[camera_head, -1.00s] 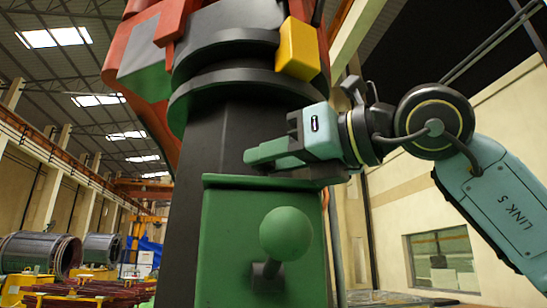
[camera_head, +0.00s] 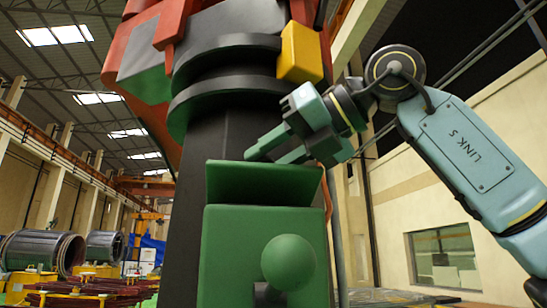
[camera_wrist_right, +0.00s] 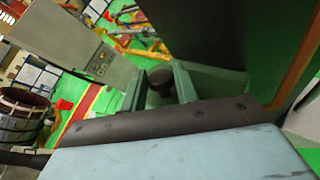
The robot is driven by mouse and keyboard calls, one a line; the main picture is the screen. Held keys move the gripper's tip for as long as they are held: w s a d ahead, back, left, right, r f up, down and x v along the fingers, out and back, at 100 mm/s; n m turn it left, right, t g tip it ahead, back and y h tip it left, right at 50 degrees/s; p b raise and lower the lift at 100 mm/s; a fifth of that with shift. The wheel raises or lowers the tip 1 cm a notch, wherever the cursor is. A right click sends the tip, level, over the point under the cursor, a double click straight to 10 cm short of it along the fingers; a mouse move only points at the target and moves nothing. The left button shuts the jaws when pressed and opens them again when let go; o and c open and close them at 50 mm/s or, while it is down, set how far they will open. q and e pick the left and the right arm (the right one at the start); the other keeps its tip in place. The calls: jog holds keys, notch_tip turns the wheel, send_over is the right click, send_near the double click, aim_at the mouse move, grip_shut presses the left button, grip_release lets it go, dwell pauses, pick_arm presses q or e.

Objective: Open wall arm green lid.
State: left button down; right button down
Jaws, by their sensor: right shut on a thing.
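The green lid (camera_head: 263,186) sits on top of the green box (camera_head: 228,260) on the wall arm in the head view. It is tilted up at an angle, with a dark gap under its lower edge. A round green knob (camera_head: 288,262) sticks out from the box front. My right gripper (camera_head: 262,158) is at the lid's upper edge, pointing down and left, and shut on the lid. The contact itself is partly hidden. In the right wrist view, the gripper fingers (camera_wrist_right: 160,84) show with a dark round piece between them, which I cannot identify. My left gripper is not in view.
The dark column (camera_head: 225,130) of the wall arm stands directly behind the lid. A yellow block (camera_head: 300,52) hangs above my right gripper. An orange cable runs down at the right of the lid. Open hall lies to the left, with large cylinders (camera_head: 40,252) far back.

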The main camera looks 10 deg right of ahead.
jog(key=shift+w+r+m+g, duration=0.25)
jog(key=shift+w+m+g, duration=0.05)
jog(key=shift+w+g, duration=0.1)
dwell(0.3)
jog(key=c, duration=1.1)
grip_release()
jog(key=shift+o, duration=0.2)
jog(key=shift+d, duration=0.1)
jog(key=v, duration=1.3)
jog(key=shift+s+r+b, duration=0.15)
jog(key=shift+r+b, duration=0.15)
jog(key=shift+b, duration=0.15)
